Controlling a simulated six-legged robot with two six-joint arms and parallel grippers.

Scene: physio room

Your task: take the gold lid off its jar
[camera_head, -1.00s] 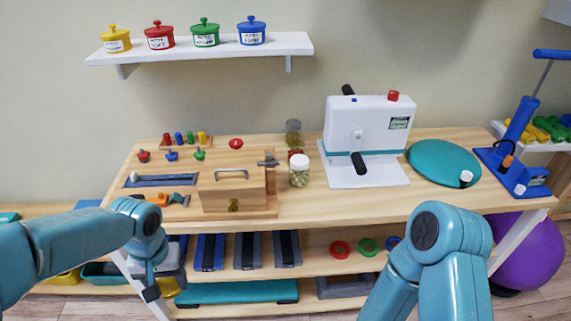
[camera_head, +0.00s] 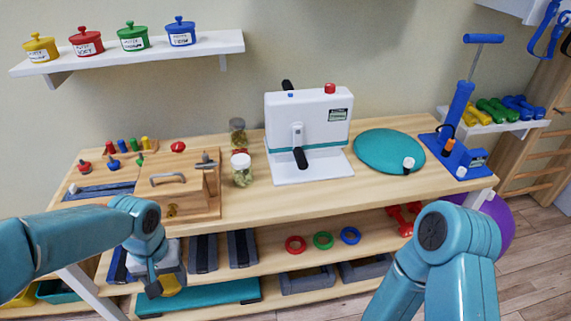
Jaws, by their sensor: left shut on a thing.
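My left gripper (camera_head: 158,285) is low in front of the bench, at the left, away from the jars. It is shut on a small yellow-gold thing (camera_head: 173,284), which looks like the gold lid; its shape is partly hidden by the fingers. On the bench a clear jar (camera_head: 237,135) stands at the back; its top looks dull, and I cannot tell whether a lid is on it. A clear jar with a white lid (camera_head: 242,174) stands in front of it. My right arm shows at the lower right, but its gripper is not in view.
A wooden box with a handle (camera_head: 180,190) stands left of the jars. A white machine (camera_head: 306,132) stands to their right, beside a teal disc (camera_head: 389,151). Lidded pots line the wall shelf (camera_head: 215,44). The front strip of the bench (camera_head: 320,203) is clear.

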